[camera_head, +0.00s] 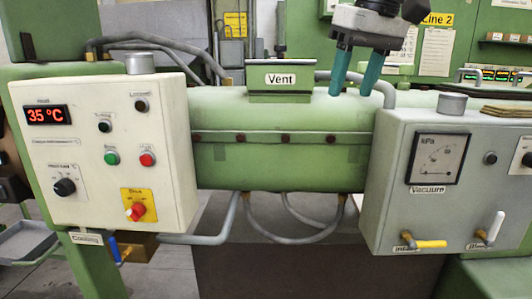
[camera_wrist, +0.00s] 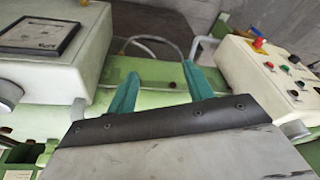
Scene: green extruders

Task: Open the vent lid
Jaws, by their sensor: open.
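The vent (camera_head: 262,80) is a small green box with a white "Vent" label on its front. It stands on top of the green horizontal barrel (camera_head: 225,103) in the head view. Its flat lid (camera_head: 285,63) lies level on top and looks shut. My gripper (camera_head: 349,93) points down over the barrel to the right of the vent, apart from it. Its two teal fingers are spread with nothing between them. The fingers also show in the wrist view (camera_wrist: 159,70), above the barrel. I cannot clearly make out the vent in the wrist view.
A white control box (camera_head: 85,190) with a "35 °C" display stands left of the barrel. A grey-white box with a vacuum gauge (camera_head: 437,158) stands at the right, close to my gripper. Grey hoses (camera_head: 155,45) run behind the vent. Pipes (camera_head: 290,238) hang below the barrel.

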